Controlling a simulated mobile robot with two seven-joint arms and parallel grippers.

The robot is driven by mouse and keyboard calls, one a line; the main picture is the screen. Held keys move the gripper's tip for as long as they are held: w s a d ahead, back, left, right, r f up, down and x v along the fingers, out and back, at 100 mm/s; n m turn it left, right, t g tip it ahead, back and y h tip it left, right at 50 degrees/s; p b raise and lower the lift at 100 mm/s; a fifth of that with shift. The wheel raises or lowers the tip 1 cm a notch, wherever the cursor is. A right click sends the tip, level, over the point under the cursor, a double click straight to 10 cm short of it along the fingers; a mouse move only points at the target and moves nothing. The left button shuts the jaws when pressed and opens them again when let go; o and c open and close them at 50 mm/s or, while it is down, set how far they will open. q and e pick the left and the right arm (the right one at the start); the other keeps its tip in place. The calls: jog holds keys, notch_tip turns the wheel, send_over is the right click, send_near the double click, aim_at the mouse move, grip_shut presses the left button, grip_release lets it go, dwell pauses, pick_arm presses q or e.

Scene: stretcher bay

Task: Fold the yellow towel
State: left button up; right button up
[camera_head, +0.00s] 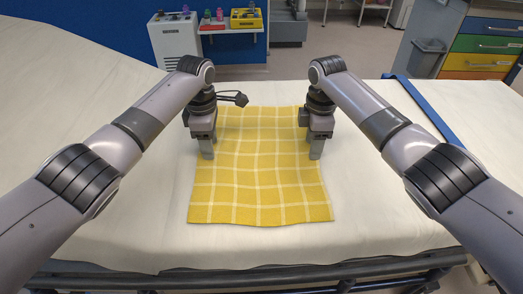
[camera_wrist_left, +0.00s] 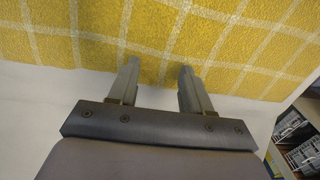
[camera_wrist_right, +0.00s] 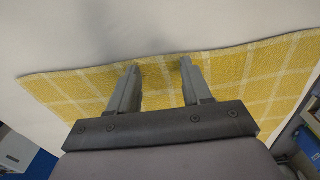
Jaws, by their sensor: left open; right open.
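The yellow towel (camera_head: 258,180) with white check lines lies spread out flat on the white stretcher sheet, with slight ripples. My left gripper (camera_head: 207,152) is at the towel's left edge, pointing down. In the left wrist view its two fingers (camera_wrist_left: 158,75) are apart, with the towel (camera_wrist_left: 215,40) at their tips. My right gripper (camera_head: 315,152) is at the towel's right edge, pointing down. In the right wrist view its fingers (camera_wrist_right: 160,70) are apart, with the tips over the towel's edge. The towel (camera_wrist_right: 245,80) also shows there. I cannot tell whether the tips touch the cloth.
The white stretcher sheet (camera_head: 120,215) is clear around the towel. A blue rail (camera_head: 425,108) runs along the right side and a dark metal rail (camera_head: 250,275) along the near edge. A side table (camera_head: 230,27) with bottles and a yellow box (camera_head: 246,18) stands beyond the stretcher.

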pick_arm(q)
jog(key=shift+c, duration=0.7)
pick_arm(e)
jog(key=shift+c, duration=0.7)
pick_arm(q)
grip_shut()
pick_arm(e)
grip_shut()
